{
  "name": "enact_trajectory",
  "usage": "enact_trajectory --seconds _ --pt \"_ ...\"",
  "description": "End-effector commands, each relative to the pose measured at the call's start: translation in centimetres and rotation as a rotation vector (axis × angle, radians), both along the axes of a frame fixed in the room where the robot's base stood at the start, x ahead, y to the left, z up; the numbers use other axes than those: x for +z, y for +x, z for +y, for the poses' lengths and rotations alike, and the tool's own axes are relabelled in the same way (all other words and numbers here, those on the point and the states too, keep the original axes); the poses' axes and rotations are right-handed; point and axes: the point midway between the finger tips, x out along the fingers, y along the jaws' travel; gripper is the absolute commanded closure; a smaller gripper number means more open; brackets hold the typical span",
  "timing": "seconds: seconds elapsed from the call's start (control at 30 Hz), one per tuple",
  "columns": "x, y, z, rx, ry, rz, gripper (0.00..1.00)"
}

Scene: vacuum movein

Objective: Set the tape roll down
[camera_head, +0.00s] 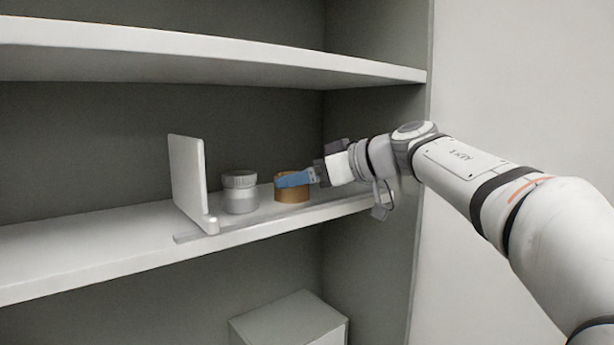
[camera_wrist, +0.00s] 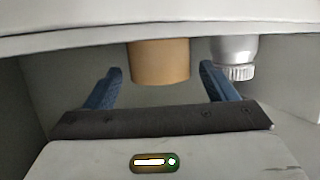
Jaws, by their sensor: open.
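The tape roll (camera_head: 293,193) is a tan-brown cylinder standing on the middle shelf (camera_head: 90,249), right of a grey jar. In the wrist view the tape roll (camera_wrist: 160,62) shows between and ahead of the blue fingers, with a gap on each side. My gripper (camera_head: 293,180) reaches in from the right at the height of the roll's upper part. It also shows in the wrist view (camera_wrist: 160,85), with its fingers spread apart. In the head view the blue finger hides part of the roll's top.
A grey-white lidded jar (camera_head: 241,192) stands just left of the roll; it also shows in the wrist view (camera_wrist: 234,52). A white upright divider (camera_head: 188,180) stands left of the jar. The upper shelf (camera_head: 200,55) hangs above. A pale box (camera_head: 290,322) sits below. The shelf's left part is clear.

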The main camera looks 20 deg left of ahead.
Motion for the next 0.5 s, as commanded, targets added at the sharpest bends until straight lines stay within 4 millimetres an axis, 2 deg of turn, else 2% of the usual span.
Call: enact_trajectory --seconds 0.17,0.5 --pt "0.4 0.0 -0.1 -0.001 0.001 0.000 0.22" --pt "2.5 -0.4 -6.9 -0.006 0.001 -0.001 0.22"
